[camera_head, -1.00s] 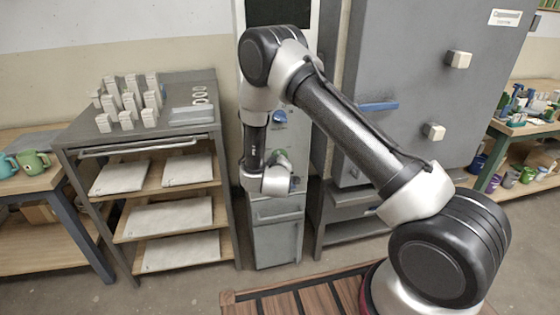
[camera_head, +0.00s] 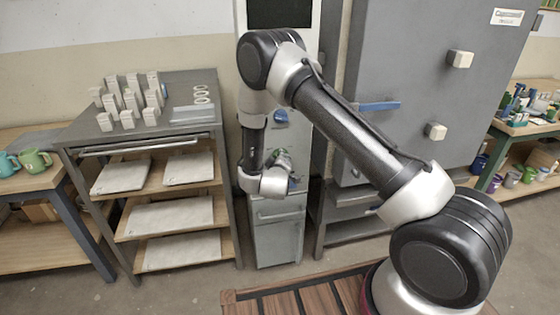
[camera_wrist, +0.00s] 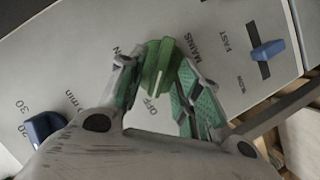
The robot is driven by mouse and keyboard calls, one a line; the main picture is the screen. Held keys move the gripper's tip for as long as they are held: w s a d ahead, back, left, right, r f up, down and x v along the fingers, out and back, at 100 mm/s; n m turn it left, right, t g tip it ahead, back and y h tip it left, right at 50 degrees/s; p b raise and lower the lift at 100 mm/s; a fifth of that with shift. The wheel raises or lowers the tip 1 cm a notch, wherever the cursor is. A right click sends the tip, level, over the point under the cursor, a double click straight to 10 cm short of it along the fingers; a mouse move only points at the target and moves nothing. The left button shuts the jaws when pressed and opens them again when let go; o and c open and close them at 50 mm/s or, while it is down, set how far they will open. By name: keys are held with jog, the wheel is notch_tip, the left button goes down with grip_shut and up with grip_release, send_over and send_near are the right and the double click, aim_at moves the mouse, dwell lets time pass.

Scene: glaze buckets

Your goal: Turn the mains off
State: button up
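The mains switch is a green knob (camera_wrist: 158,64) on the pale control panel (camera_wrist: 75,62), with the words MAINS, ON and OFF printed around it. In the wrist view its long grip lies slightly tilted; I cannot tell surely which word it points to. My gripper (camera_wrist: 162,66) is open, its two green-padded fingers on either side of the knob. The left finger is very close to the knob, and contact is unclear. The right finger stands a little apart. In the head view my gripper (camera_head: 282,160) is at the panel, and my wrist partly hides the knob.
A blue slider (camera_wrist: 267,50) marked FAST and SLOW sits right of the knob. A dark blue dial (camera_wrist: 43,127) with minute marks is at lower left. A shelf rack (camera_head: 150,145) stands left of the panel and a large grey cabinet (camera_head: 425,85) right of it.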

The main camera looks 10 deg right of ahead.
jog(key=shift+s, duration=0.1)
jog(key=v, duration=1.1)
jog(key=shift+s+a, duration=0.2)
jog(key=shift+s, duration=0.15)
